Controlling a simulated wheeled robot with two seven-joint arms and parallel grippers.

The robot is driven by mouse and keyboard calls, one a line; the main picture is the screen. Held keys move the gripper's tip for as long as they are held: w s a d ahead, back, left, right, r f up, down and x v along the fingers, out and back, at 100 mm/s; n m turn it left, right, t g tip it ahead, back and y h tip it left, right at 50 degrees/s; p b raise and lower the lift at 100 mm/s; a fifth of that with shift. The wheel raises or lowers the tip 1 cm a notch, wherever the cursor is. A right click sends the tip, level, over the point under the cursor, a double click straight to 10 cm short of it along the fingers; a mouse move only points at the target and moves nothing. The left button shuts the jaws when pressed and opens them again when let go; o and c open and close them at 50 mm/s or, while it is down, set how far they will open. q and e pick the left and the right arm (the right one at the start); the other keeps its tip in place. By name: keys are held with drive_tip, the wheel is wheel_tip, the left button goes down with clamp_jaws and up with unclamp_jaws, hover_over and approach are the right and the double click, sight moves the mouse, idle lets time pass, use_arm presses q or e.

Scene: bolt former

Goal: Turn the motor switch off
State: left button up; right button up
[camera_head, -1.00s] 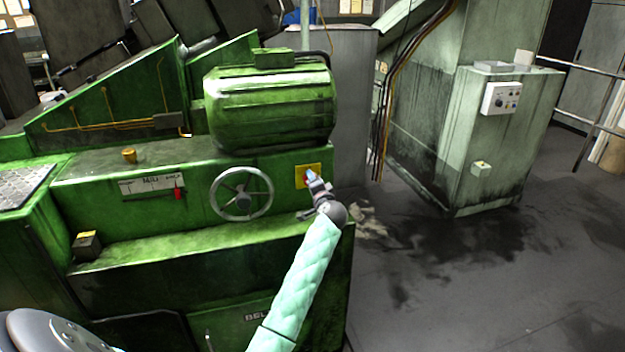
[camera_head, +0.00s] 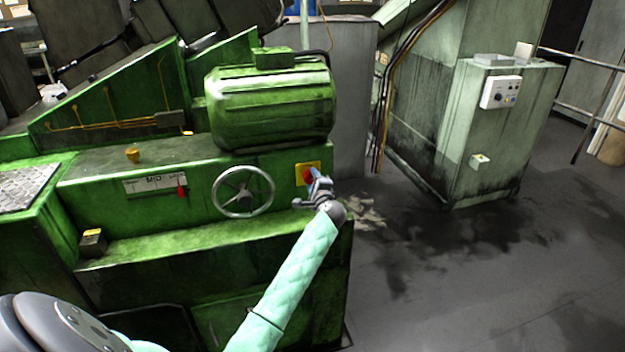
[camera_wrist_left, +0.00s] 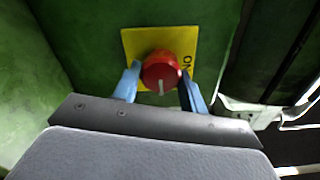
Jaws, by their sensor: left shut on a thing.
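The motor switch is a red round knob (camera_head: 307,175) with a white pointer mark, on a yellow plate (camera_head: 300,167) on the green machine's front. In the left wrist view the knob (camera_wrist_left: 161,70) sits between the two blue fingers of my left gripper (camera_wrist_left: 160,82). The pointer mark points toward the bottom of that picture. The letters "ON", turned in that picture, show on the yellow plate (camera_wrist_left: 133,42) right of the knob. In the head view my left gripper (camera_head: 312,174) is at the knob, shut on it, and partly hides it. My right gripper is not in view.
A grey handwheel (camera_head: 243,191) is left of the switch, below the green motor (camera_head: 270,108). A red lever (camera_head: 181,191) is farther left. A pale green cabinet (camera_head: 507,135) with a control box stands right, beyond open floor (camera_head: 470,260).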

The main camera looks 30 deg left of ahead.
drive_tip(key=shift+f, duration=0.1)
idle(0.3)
use_arm(q)
drive_tip(key=o, duration=1)
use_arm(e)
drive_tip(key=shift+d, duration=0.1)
use_arm(q)
drive_tip(key=shift+d, duration=0.1)
drive_tip(key=shift+b+v, duration=1.45)
drive_tip(key=shift+v, duration=2.4)
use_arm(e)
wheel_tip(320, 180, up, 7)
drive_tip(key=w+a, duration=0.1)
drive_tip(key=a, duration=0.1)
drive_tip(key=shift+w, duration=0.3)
use_arm(q)
drive_tip(key=shift+f, duration=0.1)
